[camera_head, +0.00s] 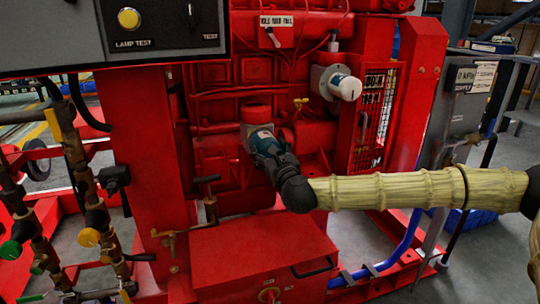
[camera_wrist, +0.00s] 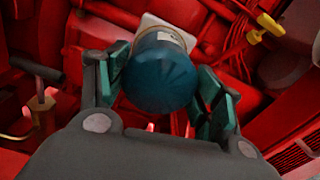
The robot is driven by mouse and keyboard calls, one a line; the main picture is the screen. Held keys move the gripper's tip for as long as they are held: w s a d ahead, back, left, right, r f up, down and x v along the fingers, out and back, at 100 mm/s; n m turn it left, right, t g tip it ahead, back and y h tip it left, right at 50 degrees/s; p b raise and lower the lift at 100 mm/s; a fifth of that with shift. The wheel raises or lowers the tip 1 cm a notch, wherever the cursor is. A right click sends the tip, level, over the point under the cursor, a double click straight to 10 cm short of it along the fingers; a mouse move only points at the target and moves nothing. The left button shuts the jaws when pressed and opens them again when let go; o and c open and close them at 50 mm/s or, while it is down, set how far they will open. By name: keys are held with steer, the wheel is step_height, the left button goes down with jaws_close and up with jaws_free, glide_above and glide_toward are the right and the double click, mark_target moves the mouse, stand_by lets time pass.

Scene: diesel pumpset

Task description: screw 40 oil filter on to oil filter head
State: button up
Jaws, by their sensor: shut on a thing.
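The oil filter (camera_wrist: 160,75) is a dark blue canister with a pale band at its far end. In the wrist view its round blue end faces me, between the two teal-padded fingers of my gripper (camera_wrist: 163,88). In the head view my gripper (camera_head: 268,146) is at the red engine, with the filter mostly hidden in it. A pale mount, apparently the oil filter head (camera_wrist: 153,20), shows behind the filter's far end. I cannot tell whether the filter touches it or is threaded on.
A white canister (camera_head: 346,87) on a grey mount sticks out to the upper right. A yellow valve handle (camera_head: 301,103) is close by on the right. A red box (camera_head: 265,262) stands below my arm. A control panel (camera_head: 160,28) overhangs at upper left.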

steer(key=m+b, duration=0.2)
steer(key=m, duration=0.1)
steer(key=f+m+b, duration=0.1)
steer(key=m+b, duration=0.1)
steer(key=m, duration=0.1)
steer(key=shift+r+m+b, duration=0.35)
steer(key=shift+m, duration=0.45)
steer(key=shift+f+m+b, duration=0.35)
steer(key=shift+m+b, duration=0.15)
steer(key=shift+b, duration=0.15)
steer(key=m+b, duration=0.4)
steer(key=m, duration=0.1)
steer(key=shift+a+f, duration=0.1)
steer(key=shift+f, duration=0.05)
steer(key=shift+m+b, duration=0.65)
steer(key=shift+m, duration=0.45)
steer(key=shift+r+m, duration=0.35)
steer(key=shift+m, duration=0.05)
